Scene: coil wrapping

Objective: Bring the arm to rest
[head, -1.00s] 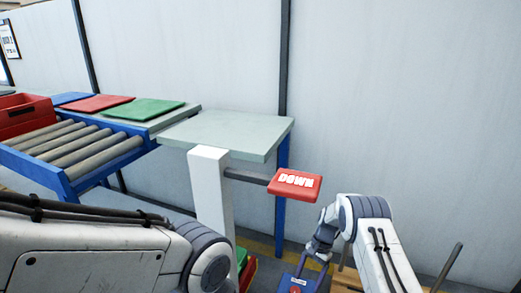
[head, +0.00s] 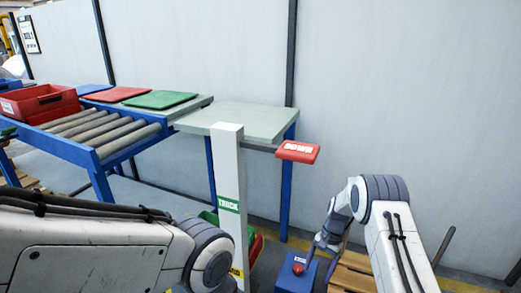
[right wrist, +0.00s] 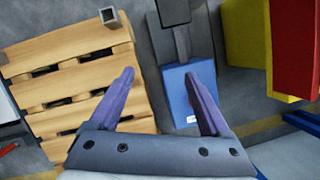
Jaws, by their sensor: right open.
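My right gripper (head: 308,262) hangs low at the lower right in the head view, beside a blue box (head: 287,277) with a red button on top. In the right wrist view its two purple fingers (right wrist: 160,76) are spread apart with nothing between them. The blue box (right wrist: 172,108) lies partly behind the right finger in that view. My left arm crosses the lower left of the head view; its gripper is out of the picture.
A white post (head: 228,185) labelled TRUCK stands before a grey-topped table (head: 235,117). A red DOWN sign (head: 298,152) is at the table's right. A roller conveyor (head: 110,140) holds a red crate (head: 42,101) at left. A wooden pallet (right wrist: 75,85) lies beside the blue box.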

